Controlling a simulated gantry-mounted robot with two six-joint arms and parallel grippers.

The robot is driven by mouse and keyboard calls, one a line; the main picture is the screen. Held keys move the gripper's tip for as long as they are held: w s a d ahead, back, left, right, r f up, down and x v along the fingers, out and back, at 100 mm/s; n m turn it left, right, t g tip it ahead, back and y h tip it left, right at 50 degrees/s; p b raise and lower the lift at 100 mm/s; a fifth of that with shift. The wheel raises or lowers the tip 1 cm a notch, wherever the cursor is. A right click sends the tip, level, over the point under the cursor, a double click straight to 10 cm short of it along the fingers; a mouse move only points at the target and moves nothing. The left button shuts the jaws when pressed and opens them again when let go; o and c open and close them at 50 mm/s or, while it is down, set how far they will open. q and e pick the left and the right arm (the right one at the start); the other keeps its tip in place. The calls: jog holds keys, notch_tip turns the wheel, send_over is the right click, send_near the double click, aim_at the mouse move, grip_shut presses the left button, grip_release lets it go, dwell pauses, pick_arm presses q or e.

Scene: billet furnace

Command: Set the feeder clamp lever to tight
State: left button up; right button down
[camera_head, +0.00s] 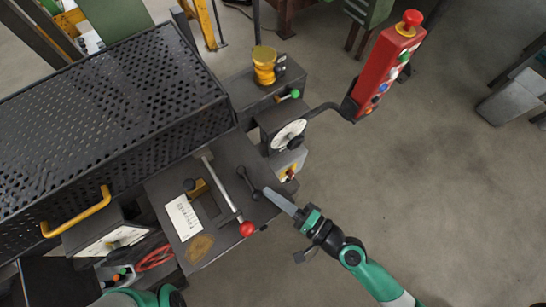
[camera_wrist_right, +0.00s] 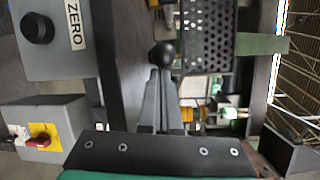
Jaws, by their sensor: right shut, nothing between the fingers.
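A short black lever with ball ends (camera_head: 248,183) sits on the dark machine top plate; I take it to be the feeder clamp lever. No tight marking on it is readable. My right gripper (camera_head: 268,192) is shut and empty, its tips at or very close to the lever's lower right ball. In the right wrist view, the black ball (camera_wrist_right: 162,54) shows just past the tips of the shut fingers (camera_wrist_right: 158,80); I cannot tell whether they touch. My left gripper is out of view; only green arm parts show at the bottom left.
A long lever with a red knob (camera_head: 247,229) lies left of my right gripper, beside a white label plate (camera_head: 184,217). A dial (camera_head: 289,135) and red button pendant (camera_head: 390,65) stand beyond. A perforated guard (camera_head: 110,110) fills the left.

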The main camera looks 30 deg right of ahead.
aim_at(287, 197)
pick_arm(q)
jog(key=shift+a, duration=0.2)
pick_arm(e)
jog(key=shift+s+a+r+y, duration=0.15)
jog(key=shift+a+r+y, duration=0.15)
jog(key=shift+a, duration=0.3)
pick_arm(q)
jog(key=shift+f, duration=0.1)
pick_arm(e)
jog(key=shift+d+f+b, duration=0.3)
jog(key=shift+d+b, duration=0.2)
jog(key=shift+b, duration=0.15)
jog(key=d+b, duration=0.1)
jog(key=d+f+b, duration=0.1)
jog(key=d, duration=0.1)
jog(key=shift+s+d, duration=0.2)
jog(key=shift+d, duration=0.05)
jog(key=shift+s+r, duration=0.25)
jog(key=shift+s, duration=0.15)
pick_arm(q)
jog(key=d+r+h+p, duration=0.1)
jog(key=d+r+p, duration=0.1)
jog(key=p, duration=0.3)
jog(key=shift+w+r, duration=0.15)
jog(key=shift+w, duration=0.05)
pick_arm(e)
jog(key=s+a, duration=0.4)
jog(key=s, duration=0.4)
jog(key=shift+r+h, duration=0.15)
jog(key=shift+h, duration=0.25)
